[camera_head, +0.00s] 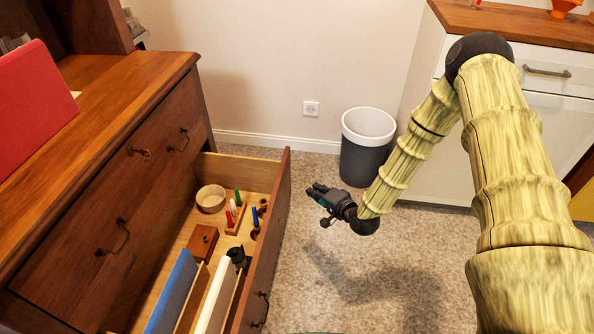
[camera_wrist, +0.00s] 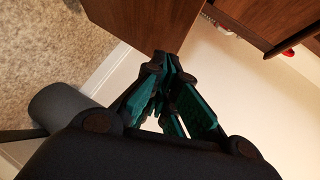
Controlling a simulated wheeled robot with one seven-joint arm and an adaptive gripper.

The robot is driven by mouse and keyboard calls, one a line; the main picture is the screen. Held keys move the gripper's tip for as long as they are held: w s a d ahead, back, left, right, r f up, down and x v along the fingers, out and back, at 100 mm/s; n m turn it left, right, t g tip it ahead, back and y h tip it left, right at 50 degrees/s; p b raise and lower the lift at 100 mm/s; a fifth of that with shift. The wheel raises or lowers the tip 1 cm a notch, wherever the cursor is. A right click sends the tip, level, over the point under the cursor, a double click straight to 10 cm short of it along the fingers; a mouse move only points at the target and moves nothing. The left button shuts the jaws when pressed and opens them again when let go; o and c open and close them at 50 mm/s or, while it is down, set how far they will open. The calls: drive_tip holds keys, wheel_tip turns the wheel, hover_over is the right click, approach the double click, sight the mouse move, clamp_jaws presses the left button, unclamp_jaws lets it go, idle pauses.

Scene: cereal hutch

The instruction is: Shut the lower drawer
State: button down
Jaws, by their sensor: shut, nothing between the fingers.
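The lower drawer (camera_head: 268,246) of the brown wooden dresser (camera_head: 110,200) stands pulled far out, with its front panel facing right. Inside it are a round wooden box, a small brown box, coloured pegs and upright folders. My gripper (camera_head: 317,193) is shut and empty, to the right of the drawer front near its far end, apart from it in the head view. In the wrist view my gripper (camera_wrist: 170,65) points toward a brown wooden panel (camera_wrist: 140,20); I cannot tell the gap there.
A grey bin with a white rim (camera_head: 365,150) stands by the wall behind my gripper. A white cabinet with a wooden top (camera_head: 540,85) is at the right. The upper drawer (camera_head: 120,225) looks shut. Carpet to the right of the open drawer is clear.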

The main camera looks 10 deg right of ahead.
drive_tip(key=w+d+f+m+t+y+b, duration=0.1)
drive_tip(key=w+d+f+m+t+b, duration=0.15)
drive_tip(key=w+d+b, duration=0.4)
drive_tip(key=b, duration=0.7)
approach(289, 152)
drive_tip(key=w, duration=0.3)
drive_tip(key=shift+w+a+f+t, duration=0.15)
drive_tip(key=shift+w+a+t, duration=0.1)
drive_tip(key=shift+a, duration=0.2)
drive_tip(key=shift+w+a+f+t, duration=0.1)
drive_tip(key=shift+w+a+t, duration=0.1)
drive_tip(key=shift+a, duration=0.35)
